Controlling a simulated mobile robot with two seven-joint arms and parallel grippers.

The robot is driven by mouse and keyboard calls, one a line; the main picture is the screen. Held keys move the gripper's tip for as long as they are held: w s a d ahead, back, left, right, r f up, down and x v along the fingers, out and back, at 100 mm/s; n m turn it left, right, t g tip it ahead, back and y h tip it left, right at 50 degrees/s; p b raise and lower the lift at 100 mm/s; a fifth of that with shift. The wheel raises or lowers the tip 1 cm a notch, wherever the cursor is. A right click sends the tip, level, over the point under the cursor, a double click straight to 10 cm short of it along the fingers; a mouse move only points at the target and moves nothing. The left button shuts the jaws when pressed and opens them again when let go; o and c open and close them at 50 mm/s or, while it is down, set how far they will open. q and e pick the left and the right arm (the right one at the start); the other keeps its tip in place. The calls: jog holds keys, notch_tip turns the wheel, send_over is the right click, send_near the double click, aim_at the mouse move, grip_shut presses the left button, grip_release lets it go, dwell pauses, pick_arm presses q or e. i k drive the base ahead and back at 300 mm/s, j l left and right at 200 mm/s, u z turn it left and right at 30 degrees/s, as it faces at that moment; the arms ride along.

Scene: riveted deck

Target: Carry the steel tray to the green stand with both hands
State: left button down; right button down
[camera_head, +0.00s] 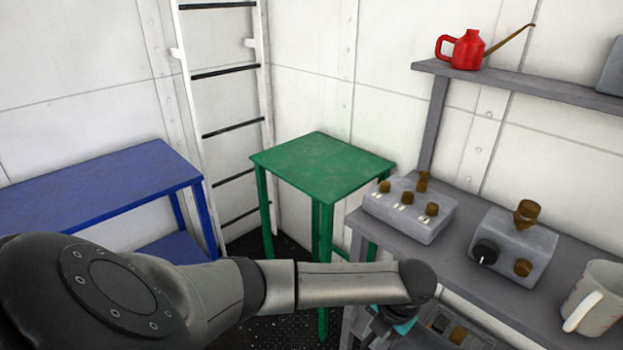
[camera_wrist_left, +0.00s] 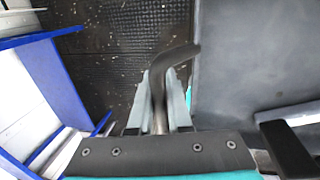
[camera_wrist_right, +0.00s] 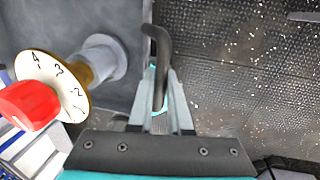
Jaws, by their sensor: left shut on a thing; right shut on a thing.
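The steel tray (camera_wrist_left: 240,60) shows as a flat grey surface on the right of the left wrist view. It also fills the upper left of the right wrist view (camera_wrist_right: 105,20). My left gripper (camera_wrist_left: 160,95) is shut on a dark curved handle beside the tray. My right gripper (camera_wrist_right: 160,92) is shut on a similar handle at the opposite side. In the head view my left gripper (camera_head: 395,325) is at the bottom, partly hidden by my arm. The green stand (camera_head: 322,160) is in the middle, its top bare.
A grey bench (camera_head: 440,250) on the right holds control boxes (camera_head: 410,208) and a mug (camera_head: 597,298). A blue table (camera_head: 100,185) is at left, a ladder (camera_head: 225,72) behind. A numbered dial with a red knob (camera_wrist_right: 28,105) shows in the right wrist view.

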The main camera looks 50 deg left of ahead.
aim_at(321, 160)
jog(key=j, duration=2.1)
